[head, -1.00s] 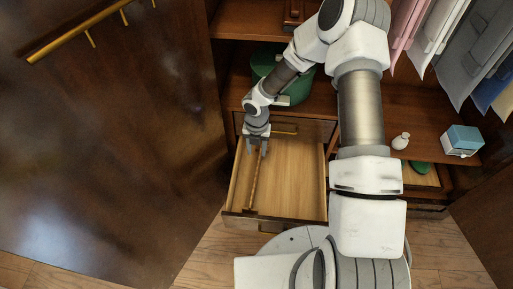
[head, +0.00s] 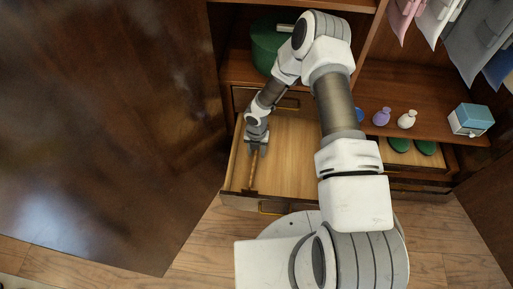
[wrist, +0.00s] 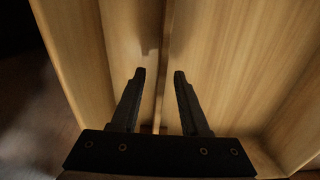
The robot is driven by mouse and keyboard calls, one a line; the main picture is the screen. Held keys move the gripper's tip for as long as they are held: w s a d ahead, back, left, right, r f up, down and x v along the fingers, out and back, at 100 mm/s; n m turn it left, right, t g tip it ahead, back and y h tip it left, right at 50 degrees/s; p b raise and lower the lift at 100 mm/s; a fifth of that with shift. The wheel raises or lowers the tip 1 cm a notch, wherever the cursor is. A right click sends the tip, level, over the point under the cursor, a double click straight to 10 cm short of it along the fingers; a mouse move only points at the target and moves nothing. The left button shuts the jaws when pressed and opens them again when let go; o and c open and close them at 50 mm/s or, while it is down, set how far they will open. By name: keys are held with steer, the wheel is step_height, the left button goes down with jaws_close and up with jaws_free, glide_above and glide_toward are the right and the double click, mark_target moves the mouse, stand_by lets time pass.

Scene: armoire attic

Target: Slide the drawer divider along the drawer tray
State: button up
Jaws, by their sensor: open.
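The drawer tray (head: 292,165) is pulled open, with a light wood floor. The drawer divider (head: 251,174) is a thin wooden strip running front to back, near the tray's left side wall. My gripper (head: 257,150) reaches down into the tray over the divider. In the wrist view its two black fingers (wrist: 159,76) are open. The divider (wrist: 158,112) runs between them, with a gap visible on each side. The fingers are not closed on it. The tray floor (wrist: 235,50) shows to the right of the divider.
A large dark wooden door (head: 100,120) stands close on the left. On the right shelf are a purple vase (head: 382,117), a white vase (head: 407,119) and a blue tissue box (head: 471,119). A green rounded object (head: 268,45) is behind my arm. Clothes (head: 470,30) hang at upper right.

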steer(key=shift+f, duration=0.2)
jaws_close()
stand_by(1.4)
